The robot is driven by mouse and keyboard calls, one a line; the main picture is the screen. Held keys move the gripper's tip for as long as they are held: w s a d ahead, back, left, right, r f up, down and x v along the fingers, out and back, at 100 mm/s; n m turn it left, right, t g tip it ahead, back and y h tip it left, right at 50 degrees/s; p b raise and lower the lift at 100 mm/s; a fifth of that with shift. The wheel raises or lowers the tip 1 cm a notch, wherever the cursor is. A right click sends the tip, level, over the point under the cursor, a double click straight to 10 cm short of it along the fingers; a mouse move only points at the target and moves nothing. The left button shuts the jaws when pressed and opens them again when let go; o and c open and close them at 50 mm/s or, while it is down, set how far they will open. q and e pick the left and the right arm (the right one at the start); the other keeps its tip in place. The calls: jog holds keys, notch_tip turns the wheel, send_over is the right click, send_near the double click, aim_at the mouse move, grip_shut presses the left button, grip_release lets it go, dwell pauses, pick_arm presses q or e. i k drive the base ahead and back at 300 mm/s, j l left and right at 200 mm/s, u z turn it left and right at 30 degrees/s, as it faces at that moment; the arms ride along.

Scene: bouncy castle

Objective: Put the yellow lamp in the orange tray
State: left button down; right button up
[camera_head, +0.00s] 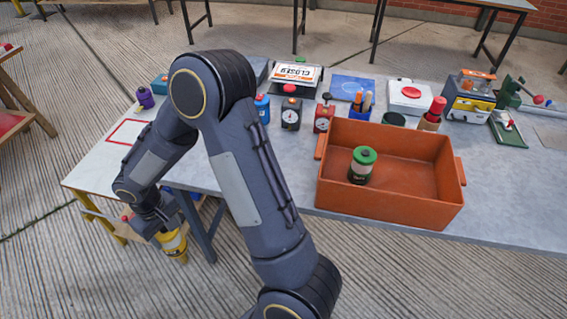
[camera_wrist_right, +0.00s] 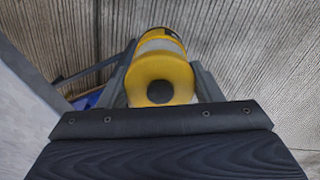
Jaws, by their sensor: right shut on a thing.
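The yellow lamp (camera_head: 174,246) hangs below my right gripper (camera_head: 157,222), off the front-left edge of the table and lower than its top. In the right wrist view the lamp (camera_wrist_right: 162,72) shows its yellow body with a dark round spot, between the two fingers of my right gripper (camera_wrist_right: 160,88), which is shut on it. The orange tray (camera_head: 325,185) stands on the table at the right, well away from the lamp. A green-capped can (camera_head: 362,166) stands inside the tray, towards its left side. My left gripper is not in view.
The grey table (camera_head: 480,200) carries several things along its back: a blue canister (camera_head: 262,107), gauges, a closed sign (camera_head: 297,74), a pen cup and a yellow machine (camera_head: 469,98). A red-outlined square (camera_head: 127,132) lies at the left end. My arm crosses the table's front-left part.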

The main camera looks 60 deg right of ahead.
aim_at(406, 188)
jog(key=k+l+u, duration=0.1)
jog(key=k, duration=0.2)
jog(key=k+l+u, duration=0.1)
jog(key=k, duration=0.2)
jog(key=k+z, duration=0.1)
jog(key=z, duration=0.3)
jog(key=k+z, duration=0.1)
jog(key=z, duration=0.25)
jog(key=k+z, duration=0.15)
jog(key=z, duration=0.25)
jog(key=l+z, duration=0.15)
jog(key=z, duration=0.2)
jog(key=k, duration=0.05)
